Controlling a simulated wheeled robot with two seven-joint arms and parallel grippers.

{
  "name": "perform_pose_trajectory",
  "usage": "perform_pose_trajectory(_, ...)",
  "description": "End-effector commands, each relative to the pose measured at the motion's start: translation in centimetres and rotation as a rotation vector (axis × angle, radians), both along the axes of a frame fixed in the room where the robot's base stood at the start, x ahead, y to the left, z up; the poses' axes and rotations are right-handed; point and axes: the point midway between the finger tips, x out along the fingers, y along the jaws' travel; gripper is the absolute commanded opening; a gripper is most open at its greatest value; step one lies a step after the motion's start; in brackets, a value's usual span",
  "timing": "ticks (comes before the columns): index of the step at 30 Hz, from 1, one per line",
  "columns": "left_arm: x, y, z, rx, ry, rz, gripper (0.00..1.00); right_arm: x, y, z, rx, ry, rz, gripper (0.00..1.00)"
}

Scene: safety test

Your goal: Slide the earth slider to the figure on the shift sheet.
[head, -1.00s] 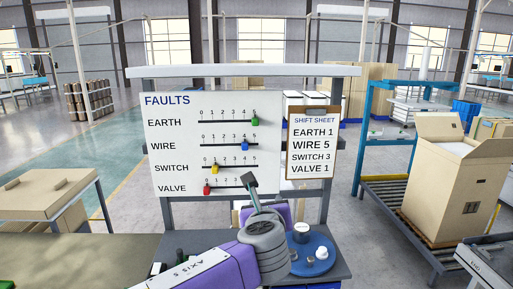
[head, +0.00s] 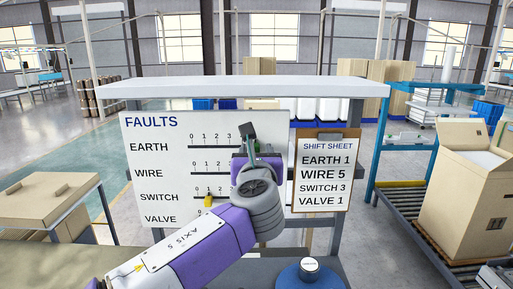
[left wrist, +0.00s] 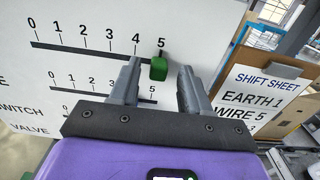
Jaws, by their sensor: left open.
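The green earth slider (left wrist: 158,69) sits at 5, the right end of the EARTH track, in the left wrist view. My left gripper (left wrist: 160,70) is open, with one finger on each side of the slider; I cannot tell whether either touches it. In the head view my left gripper (head: 250,143) covers the right end of the EARTH row and hides the slider. The faults board (head: 150,180) is white with numbered rows. The shift sheet (head: 323,173), on a brown clipboard right of the board, reads EARTH 1. My right gripper is not in view.
The yellow switch slider (head: 208,200) stands near 1. My left arm hides the right part of the lower rows, including the wire and valve sliders. A blue round base (head: 310,275) stands below the sheet. A white ledge (head: 240,88) runs above the board.

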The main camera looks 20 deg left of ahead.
Motion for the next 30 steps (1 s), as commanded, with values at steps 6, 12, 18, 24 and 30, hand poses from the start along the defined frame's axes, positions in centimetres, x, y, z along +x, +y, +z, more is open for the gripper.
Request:
perform_pose_trajectory(6, 0.99, 0.34, 0.03, -0.001, -0.001, 0.0, 0.47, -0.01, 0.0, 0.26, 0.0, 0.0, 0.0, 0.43)
perform_pose_trajectory(12, 0.98, 0.31, -0.02, -0.001, 0.0, -0.001, 0.45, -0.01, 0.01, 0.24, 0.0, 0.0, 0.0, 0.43)
perform_pose_trajectory(18, 0.97, 0.29, -0.02, -0.001, 0.0, -0.001, 0.15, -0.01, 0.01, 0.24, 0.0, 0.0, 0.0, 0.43)
perform_pose_trajectory(24, 0.94, 0.27, 0.0, -0.001, 0.0, -0.001, 0.0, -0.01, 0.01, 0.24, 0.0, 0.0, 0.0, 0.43)
perform_pose_trajectory(30, 0.89, 0.43, 0.01, -0.002, -0.001, -0.001, 0.0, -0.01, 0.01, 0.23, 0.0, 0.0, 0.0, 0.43)
